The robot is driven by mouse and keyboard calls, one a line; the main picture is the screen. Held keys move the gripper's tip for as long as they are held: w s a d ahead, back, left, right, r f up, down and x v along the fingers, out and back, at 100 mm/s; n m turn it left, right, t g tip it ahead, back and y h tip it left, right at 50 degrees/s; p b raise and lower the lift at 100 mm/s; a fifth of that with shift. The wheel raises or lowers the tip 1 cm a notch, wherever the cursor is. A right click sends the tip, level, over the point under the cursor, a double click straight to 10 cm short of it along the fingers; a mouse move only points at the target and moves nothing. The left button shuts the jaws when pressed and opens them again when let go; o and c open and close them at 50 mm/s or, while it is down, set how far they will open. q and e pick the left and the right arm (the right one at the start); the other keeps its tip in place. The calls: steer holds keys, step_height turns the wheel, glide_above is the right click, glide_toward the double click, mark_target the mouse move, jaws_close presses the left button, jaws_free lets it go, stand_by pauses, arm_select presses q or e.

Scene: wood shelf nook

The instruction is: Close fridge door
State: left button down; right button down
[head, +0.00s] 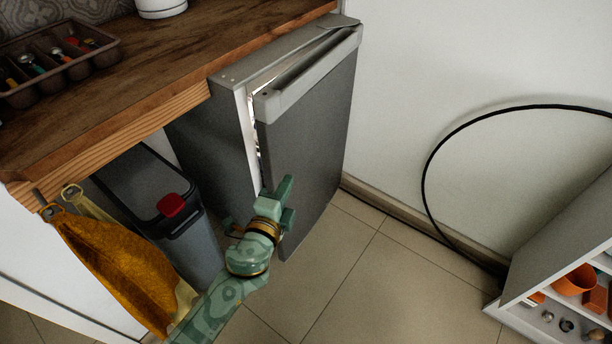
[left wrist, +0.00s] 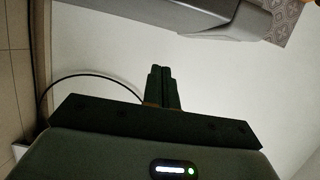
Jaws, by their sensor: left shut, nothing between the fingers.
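The grey fridge (head: 205,135) stands under the wooden counter. Its door (head: 310,135) is slightly ajar, with a narrow lit gap along the left edge and the hinge side toward the wall. My left gripper (head: 287,188) is in front of the door's lower left part, near its free edge; I cannot tell if it touches. In the left wrist view its fingers (left wrist: 161,88) are together with nothing between them. A grey piece, seemingly the fridge door's top (left wrist: 215,22), shows at the top of that view. My right gripper is not in view.
A dark bin (head: 188,240) with a red latch stands left of the fridge. A mustard cloth (head: 120,265) hangs from the counter (head: 140,75). A black cable (head: 428,160) loops along the wall. A low shelf (head: 565,235) stands at right. The tiled floor between is clear.

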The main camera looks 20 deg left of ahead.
mark_target(286, 146)
arm_select(q)
steer(key=shift+w+a+r+b, duration=0.2)
steer(key=shift+w+a, duration=0.4)
steer(key=shift+w, duration=1.25)
steer(key=shift+w+a+r+b, duration=0.15)
steer(key=shift+w+a, duration=0.5)
steer(key=shift+w, duration=1.15)
steer(key=shift+w+a+r+b, duration=0.2)
steer(key=shift+w+a, duration=0.4)
steer(key=shift+w, duration=1.25)
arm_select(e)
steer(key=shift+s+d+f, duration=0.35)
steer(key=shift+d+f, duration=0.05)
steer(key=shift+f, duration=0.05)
